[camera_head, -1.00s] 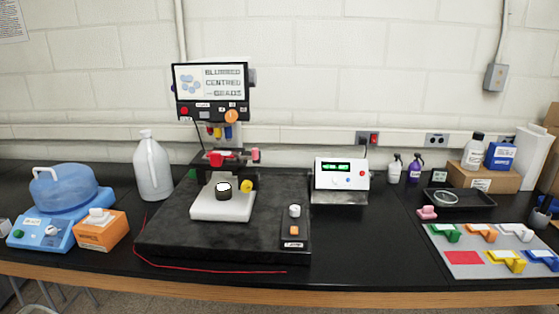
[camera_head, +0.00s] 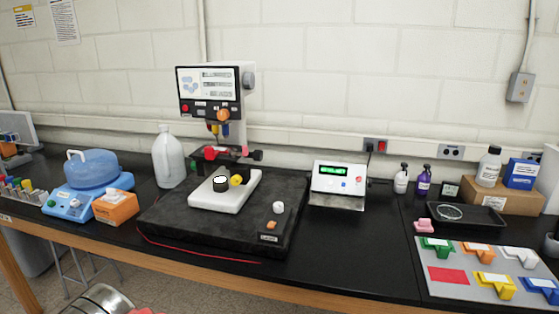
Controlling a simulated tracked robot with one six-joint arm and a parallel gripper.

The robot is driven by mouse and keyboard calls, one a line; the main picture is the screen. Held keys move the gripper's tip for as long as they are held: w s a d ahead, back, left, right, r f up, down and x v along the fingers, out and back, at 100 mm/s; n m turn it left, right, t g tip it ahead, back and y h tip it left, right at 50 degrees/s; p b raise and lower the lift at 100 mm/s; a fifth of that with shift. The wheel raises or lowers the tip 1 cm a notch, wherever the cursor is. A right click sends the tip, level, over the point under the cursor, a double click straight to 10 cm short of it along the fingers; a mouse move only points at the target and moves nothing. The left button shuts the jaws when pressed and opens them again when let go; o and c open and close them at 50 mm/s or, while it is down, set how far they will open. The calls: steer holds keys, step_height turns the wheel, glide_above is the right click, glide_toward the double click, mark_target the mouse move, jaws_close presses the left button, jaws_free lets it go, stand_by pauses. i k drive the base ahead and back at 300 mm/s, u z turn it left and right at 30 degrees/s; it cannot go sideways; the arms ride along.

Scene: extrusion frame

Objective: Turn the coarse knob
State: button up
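A microscope stands on a dark slab (camera_head: 180,226) near the middle of the bench. It has a white base (camera_head: 245,199) and a screen (camera_head: 208,82) with an orange knob (camera_head: 222,114) below it. A black knob with a white top (camera_head: 221,184) and a yellow knob (camera_head: 236,180) sit at the base. A dark knob (camera_head: 258,155) sticks out at the right of the stage, and a red part (camera_head: 210,153) is at its left. No readable label tells me which is the coarse knob.
A white jug (camera_head: 168,158), a blue water bath (camera_head: 92,170) and an orange box (camera_head: 115,207) stand left. A meter box (camera_head: 339,180) stands right, beyond it a black tray (camera_head: 466,216) and a grey board (camera_head: 447,277). A red cord (camera_head: 195,252) runs along the slab's front.

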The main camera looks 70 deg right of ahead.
mark_target(257, 155)
steer(key=k, duration=0.8)
steer(key=z, duration=1.85)
steer(key=i, duration=1)
steer(key=u, duration=0.05)
